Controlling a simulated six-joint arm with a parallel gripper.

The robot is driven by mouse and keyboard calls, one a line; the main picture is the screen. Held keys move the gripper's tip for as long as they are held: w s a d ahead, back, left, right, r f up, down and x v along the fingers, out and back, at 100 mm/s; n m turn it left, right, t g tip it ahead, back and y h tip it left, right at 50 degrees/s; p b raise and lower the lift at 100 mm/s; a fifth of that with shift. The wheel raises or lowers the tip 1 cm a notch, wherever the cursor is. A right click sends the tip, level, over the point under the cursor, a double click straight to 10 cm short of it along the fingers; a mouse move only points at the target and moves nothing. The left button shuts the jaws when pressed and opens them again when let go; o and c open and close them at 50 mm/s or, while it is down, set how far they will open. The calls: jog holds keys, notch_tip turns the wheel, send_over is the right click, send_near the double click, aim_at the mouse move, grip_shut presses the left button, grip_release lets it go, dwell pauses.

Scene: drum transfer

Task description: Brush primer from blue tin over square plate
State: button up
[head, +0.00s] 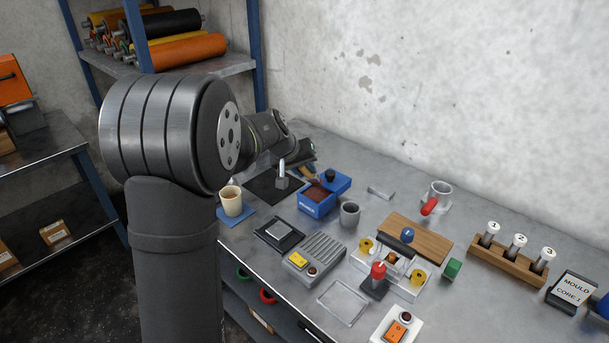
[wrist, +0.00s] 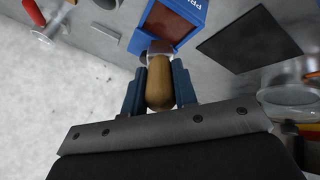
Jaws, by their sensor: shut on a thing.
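The blue tin (head: 316,209) stands mid-bench, open, with red-brown primer inside. It also shows at the top of the wrist view (wrist: 195,10). My gripper (wrist: 159,82) is shut on the brush (wrist: 160,92), its wooden handle between the blue fingers. The brush's metal collar points toward the tin; its bristles are not clearly visible, and I cannot tell whether they touch the primer. In the head view my arm partly hides the gripper behind the tin. A square grey plate in a dark frame (head: 279,235) lies in front of the tin, to its left.
A black mat (head: 262,190) with a grey block lies left of the tin. A grey cup (head: 349,214) stands close to the tin's right. A beige cup (head: 231,201) is at the bench's left edge. A grey ribbed box (head: 315,258) sits right of the plate.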

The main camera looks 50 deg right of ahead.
jog(key=shift+r, duration=2.05)
jog(key=w+a+f+n, duration=0.1)
jog(key=w+a+f, duration=0.4)
jog(key=a, duration=0.6)
jog(key=w+a+f+n+t, duration=0.1)
jog(key=w+a+f, duration=0.1)
jog(key=w+a, duration=0.7)
jog(key=w+a+f, duration=0.4)
jog(key=a, duration=0.9)
jog(key=w+a+f+n+t, duration=0.1)
jog(key=a+f+n, duration=0.2)
jog(key=a, duration=0.8)
jog(key=w+a+f+n+t+y, duration=0.1)
jog(key=w+a+f+n+t, duration=0.1)
jog(key=a+f, duration=0.5)
jog(key=a+n, duration=0.1)
jog(key=a, duration=0.4)
jog(key=shift+a+f+y, duration=0.2)
jog(key=shift+y, duration=0.1)
jog(key=shift+s, duration=0.1)
